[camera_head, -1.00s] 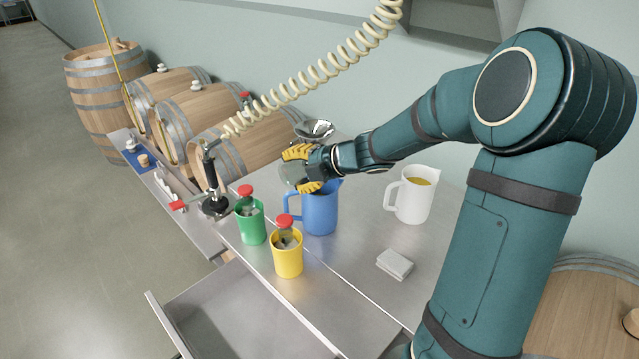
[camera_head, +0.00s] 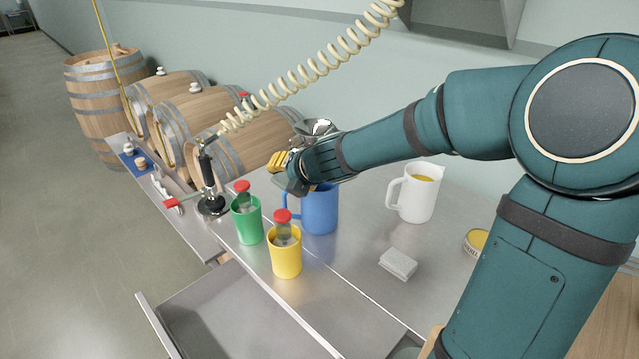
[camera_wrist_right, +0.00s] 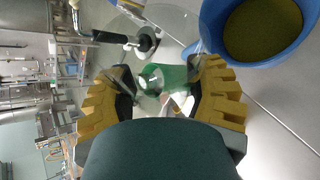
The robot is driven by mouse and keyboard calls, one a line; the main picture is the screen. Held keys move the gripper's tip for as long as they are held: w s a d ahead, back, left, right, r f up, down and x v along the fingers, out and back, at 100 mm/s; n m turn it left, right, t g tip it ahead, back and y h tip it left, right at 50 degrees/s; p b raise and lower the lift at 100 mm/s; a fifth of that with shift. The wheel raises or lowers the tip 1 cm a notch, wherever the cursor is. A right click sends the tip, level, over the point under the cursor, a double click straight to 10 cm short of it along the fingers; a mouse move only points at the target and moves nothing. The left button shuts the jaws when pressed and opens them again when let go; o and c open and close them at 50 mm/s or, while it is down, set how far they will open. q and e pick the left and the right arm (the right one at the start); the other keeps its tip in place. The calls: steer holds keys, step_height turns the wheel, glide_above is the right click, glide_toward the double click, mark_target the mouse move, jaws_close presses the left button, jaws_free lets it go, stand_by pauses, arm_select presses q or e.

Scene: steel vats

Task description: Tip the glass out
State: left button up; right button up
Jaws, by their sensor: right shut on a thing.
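My right gripper (camera_head: 284,168) is just above and beside the blue jug (camera_head: 320,210), at its handle side. In the right wrist view its yellow fingers (camera_wrist_right: 165,92) are shut on the clear glass (camera_wrist_right: 190,50), which lies between them. The glass is see-through, so its tilt and any contents are hard to tell. In the head view the hand hides most of the glass. The blue jug also shows in the wrist view (camera_wrist_right: 221,38), with its mouth open and a dark olive content inside. My left gripper is not in view.
Green cup (camera_head: 247,226) and yellow cup (camera_head: 286,262), each with a red-topped bottle, stand close in front. A white jug (camera_head: 416,196) with yellow liquid and a folded cloth (camera_head: 398,264) are to the right. A corking tool (camera_head: 210,190) stands left. An open drawer (camera_head: 240,318) juts out in front.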

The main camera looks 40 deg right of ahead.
mark_target(276, 177)
steer(key=shift+a+f+n+h+b, duration=0.15)
steer(key=shift+f+n+h+b, duration=0.35)
steer(key=shift+b, duration=0.45)
steer(key=shift+a+r+h, duration=0.2)
steer(key=shift+h, duration=0.2)
steer(key=shift+a+r+n, duration=0.15)
steer(key=shift+a+n, duration=0.05)
steer(key=shift+n, duration=0.1)
steer(key=shift+a+r+n+h+b, duration=0.45)
steer(key=shift+a+h+b, duration=0.1)
steer(key=shift+h, duration=0.25)
steer(key=shift+a+r+n+t+h+b, duration=0.4)
steer(key=shift+a+n+h+b, duration=0.2)
steer(key=shift+h, duration=0.2)
steer(key=shift+a+n+h, duration=0.25)
steer(key=shift+n+h, duration=0.1)
steer(key=shift+h, duration=0.05)
steer(key=shift+a+f+n+h, duration=0.15)
steer(key=shift+a+n+h, duration=0.1)
steer(key=shift+n+h, duration=0.05)
